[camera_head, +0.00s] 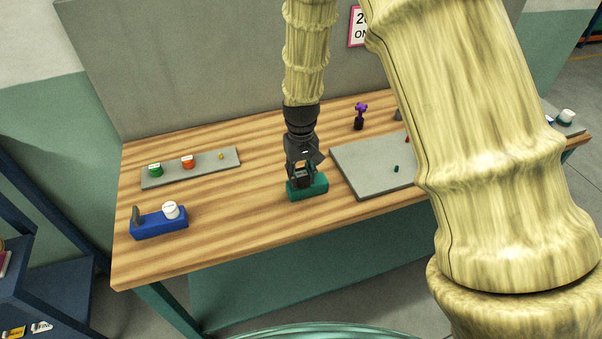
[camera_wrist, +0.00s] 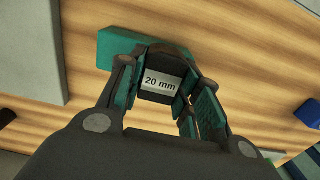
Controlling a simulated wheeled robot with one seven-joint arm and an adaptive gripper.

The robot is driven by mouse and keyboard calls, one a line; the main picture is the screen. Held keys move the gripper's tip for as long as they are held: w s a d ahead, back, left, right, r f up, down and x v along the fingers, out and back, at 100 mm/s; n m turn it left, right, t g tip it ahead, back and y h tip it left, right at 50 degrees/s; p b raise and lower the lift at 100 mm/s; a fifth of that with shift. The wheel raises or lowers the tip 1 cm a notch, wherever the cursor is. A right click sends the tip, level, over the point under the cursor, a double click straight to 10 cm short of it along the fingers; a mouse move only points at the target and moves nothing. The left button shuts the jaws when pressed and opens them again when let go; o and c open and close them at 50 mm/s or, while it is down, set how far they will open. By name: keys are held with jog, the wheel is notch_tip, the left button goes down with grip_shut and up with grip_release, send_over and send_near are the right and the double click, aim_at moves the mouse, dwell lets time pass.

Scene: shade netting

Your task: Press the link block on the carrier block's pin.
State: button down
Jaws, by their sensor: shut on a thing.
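My gripper (camera_head: 301,178) is shut on a dark block with a white "20 mm" label, which appears to be the link block (camera_wrist: 160,84). In the wrist view the block sits between my fingers (camera_wrist: 160,90). A teal block, which appears to be the carrier block (camera_head: 318,187), lies on the bench right under my gripper. In the wrist view its teal top (camera_wrist: 118,50) shows beyond the held block and overlaps it. The pin is hidden. I cannot tell whether the two blocks touch.
On the wooden bench (camera_head: 250,215), a grey strip (camera_head: 208,170) holds a green and a red-orange piece at the left. A blue block (camera_head: 160,224) with a white cylinder stands in front of it. A grey plate (camera_head: 365,165) lies close to the right. A purple-topped item (camera_head: 360,112) stands behind.

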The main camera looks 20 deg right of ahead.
aim_at(301, 173)
jog(key=shift+f, duration=0.75)
jog(key=c, duration=0.9)
grip_release()
jog(key=shift+r, duration=0.1)
notch_tip(301, 173, up, 12)
jog(key=shift+f, duration=0.1)
